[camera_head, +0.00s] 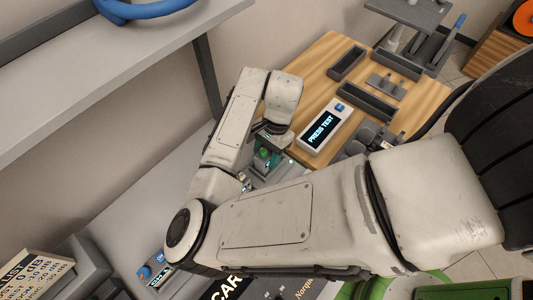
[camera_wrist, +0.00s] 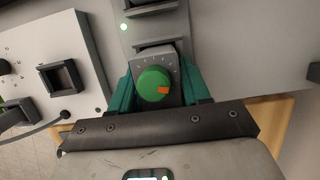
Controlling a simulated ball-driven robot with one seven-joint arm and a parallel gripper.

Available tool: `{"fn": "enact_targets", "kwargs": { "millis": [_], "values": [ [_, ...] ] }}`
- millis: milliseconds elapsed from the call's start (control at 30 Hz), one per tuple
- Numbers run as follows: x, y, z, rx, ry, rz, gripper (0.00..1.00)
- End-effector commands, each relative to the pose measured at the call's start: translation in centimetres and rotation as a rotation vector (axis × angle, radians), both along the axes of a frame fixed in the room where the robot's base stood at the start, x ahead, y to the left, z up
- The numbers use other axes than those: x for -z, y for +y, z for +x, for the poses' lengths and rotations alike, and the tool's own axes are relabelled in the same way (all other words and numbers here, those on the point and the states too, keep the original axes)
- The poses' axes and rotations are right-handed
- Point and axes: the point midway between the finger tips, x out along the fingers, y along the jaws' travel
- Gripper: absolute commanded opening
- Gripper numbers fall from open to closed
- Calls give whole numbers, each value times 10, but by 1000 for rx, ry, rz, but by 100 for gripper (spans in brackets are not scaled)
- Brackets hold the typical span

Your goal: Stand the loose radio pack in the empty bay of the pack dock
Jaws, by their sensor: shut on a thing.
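The radio pack (camera_wrist: 172,93) is a dark grey block with a green knob that has an orange mark and a dial scale around it. My gripper (camera_wrist: 160,92) is shut on it, with one teal finger at each side. In the head view the green knob of the pack (camera_head: 264,153) shows between the fingers of my gripper (camera_head: 266,146), partly hidden by my arm. The grey pack dock (camera_wrist: 188,22) runs up from the pack in the wrist view, with dark bay edges and a lit green lamp. The pack's lower end is hidden, so I cannot tell whether it is seated.
A box with a square opening (camera_wrist: 62,78) and a cable lies left of the dock. A wooden table (camera_head: 318,68) holds a PRESS TEST unit (camera_head: 325,125) and dark trays (camera_head: 366,101). A shelf (camera_head: 90,75) overhangs at left.

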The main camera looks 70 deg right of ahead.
Motion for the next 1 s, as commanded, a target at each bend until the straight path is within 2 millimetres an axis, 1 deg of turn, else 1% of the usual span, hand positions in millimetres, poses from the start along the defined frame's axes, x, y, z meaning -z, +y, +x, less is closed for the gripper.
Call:
{"fn": "enact_targets", "kwargs": {
  "millis": [167,200,300,567,1000],
  "values": [
    [4,0,0,0,0,0,10],
    [3,0,0,0,0,0,50],
    [3,0,0,0,0,0,57],
    [1,-1,0,0,0,0,57],
    [-31,-9,-3,1,1,-1,57]
  ]
}}
